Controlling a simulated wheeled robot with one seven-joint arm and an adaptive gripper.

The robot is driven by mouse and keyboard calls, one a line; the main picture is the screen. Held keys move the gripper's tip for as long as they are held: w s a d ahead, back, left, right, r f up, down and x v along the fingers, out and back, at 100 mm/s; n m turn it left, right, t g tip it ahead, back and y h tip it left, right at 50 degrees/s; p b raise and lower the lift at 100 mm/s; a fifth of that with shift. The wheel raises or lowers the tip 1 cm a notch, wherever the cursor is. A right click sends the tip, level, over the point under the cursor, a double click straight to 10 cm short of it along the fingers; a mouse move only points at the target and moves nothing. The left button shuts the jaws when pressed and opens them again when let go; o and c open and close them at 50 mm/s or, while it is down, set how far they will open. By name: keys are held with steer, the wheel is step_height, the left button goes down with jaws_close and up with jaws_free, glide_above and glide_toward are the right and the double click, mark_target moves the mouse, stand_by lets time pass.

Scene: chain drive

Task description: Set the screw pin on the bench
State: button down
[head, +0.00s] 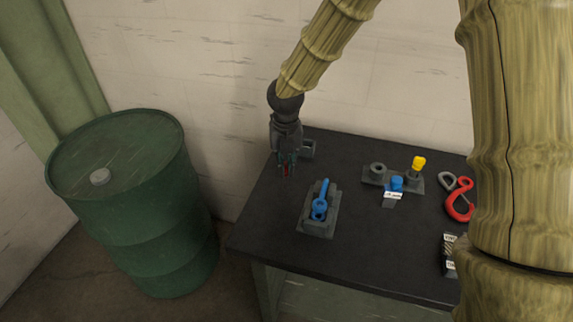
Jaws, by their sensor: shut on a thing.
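My gripper (287,170) points down over the back left of the dark bench (275,238). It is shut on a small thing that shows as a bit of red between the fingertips. I take this for the screw pin (286,170); the fingers hide most of it and its shape is not clear. I cannot tell whether it touches the bench top.
A grey block holds a blue eyed part (320,205) in front of my gripper. A grey holder (374,178) carries yellow (418,164) and blue (396,183) knobs. A red hook (460,201) lies right. A green drum (125,205) stands left. The front bench strip is clear.

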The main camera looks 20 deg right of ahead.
steer(key=shift+w+a+f, duration=0.1)
steer(key=shift+w+f, duration=0.05)
steer(key=shift+f, duration=0.5)
steer(key=shift+f, duration=0.1)
steer(key=c, duration=1.5)
jaws_free()
steer(key=r, duration=0.4)
steer(key=r+b, duration=0.1)
steer(key=r, duration=0.3)
steer(key=r+b, duration=0.1)
steer(key=r, duration=0.3)
steer(key=shift+s+r, duration=0.15)
steer(key=shift+s, duration=0.1)
